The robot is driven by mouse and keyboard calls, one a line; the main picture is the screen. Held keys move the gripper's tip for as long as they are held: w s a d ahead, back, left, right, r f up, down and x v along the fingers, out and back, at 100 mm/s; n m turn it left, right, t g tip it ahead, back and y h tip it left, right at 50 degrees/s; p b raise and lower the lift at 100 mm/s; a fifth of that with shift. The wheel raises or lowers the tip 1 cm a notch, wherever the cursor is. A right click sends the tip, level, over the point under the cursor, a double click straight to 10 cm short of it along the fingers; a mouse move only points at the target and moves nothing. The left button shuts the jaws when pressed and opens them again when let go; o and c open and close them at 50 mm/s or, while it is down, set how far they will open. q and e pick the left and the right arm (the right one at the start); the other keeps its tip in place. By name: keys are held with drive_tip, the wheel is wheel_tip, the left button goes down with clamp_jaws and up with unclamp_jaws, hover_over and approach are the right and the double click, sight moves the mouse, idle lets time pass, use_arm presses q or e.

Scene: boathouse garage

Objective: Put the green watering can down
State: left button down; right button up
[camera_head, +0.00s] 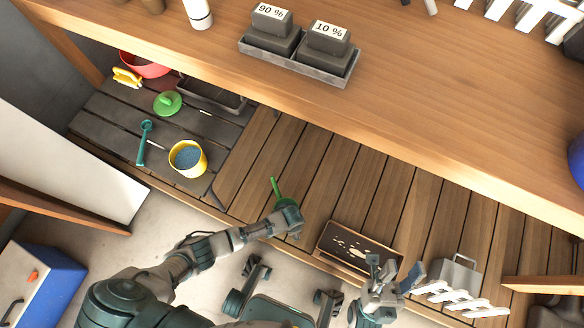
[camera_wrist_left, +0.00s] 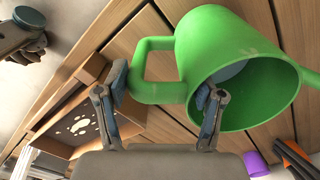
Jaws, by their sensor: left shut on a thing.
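The green watering can shows small in the head view (camera_head: 283,199), mostly hidden behind my left gripper (camera_head: 288,222), over the slatted wooden lower shelf (camera_head: 325,180). In the left wrist view the watering can (camera_wrist_left: 212,45) is large, with its open mouth toward the lower right. My left gripper (camera_wrist_left: 160,92) is shut on its looped handle, one finger on each side. I cannot tell whether the can's base touches the slats. My right gripper (camera_head: 394,272) is empty, its fingers apart, near the shelf's front edge.
A tray with holes (camera_head: 348,263) lies right of the can, and a white picket piece (camera_head: 462,297) is farther right. A yellow pot (camera_head: 203,168) and teal tool (camera_head: 143,142) are on the dark slats at left. The upper shelf (camera_head: 420,75) overhangs behind.

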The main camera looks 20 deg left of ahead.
use_arm(q)
drive_tip(key=shift+w, duration=0.1)
drive_tip(key=shift+f, duration=0.2)
drive_tip(key=shift+c, duration=1.4)
unclamp_jaws()
drive_tip(key=shift+o, duration=1.1)
